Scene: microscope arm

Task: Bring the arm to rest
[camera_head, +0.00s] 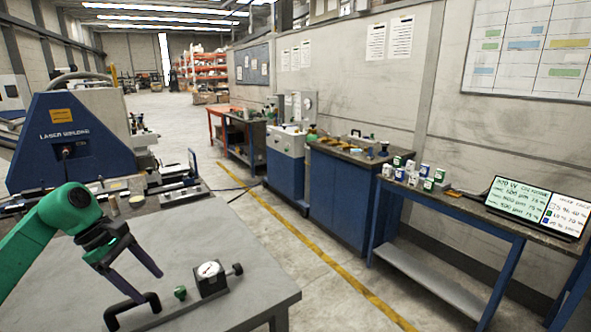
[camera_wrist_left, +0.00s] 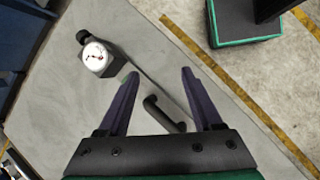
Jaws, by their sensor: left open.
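A small dark device with a white round dial (camera_head: 208,270) stands on the grey table, with a black knob (camera_head: 238,269) at its right side. A green knob (camera_head: 180,292) is left of it. A black bent handle (camera_head: 132,311) is at the left end of a dark strip that runs towards the dial. My left gripper (camera_head: 147,283) is open and empty above the table, its fingers apart from the handle and dial. In the left wrist view the handle (camera_wrist_left: 165,114) shows between the fingers and the dial (camera_wrist_left: 96,56) at upper left. My right gripper is not in view.
The grey table (camera_head: 262,290) ends just right of the dial device. A blue laser welding machine (camera_head: 62,140) stands behind at left. A side bench (camera_head: 470,218) with small boxes and a screen (camera_head: 535,208) is across the marked floor at right.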

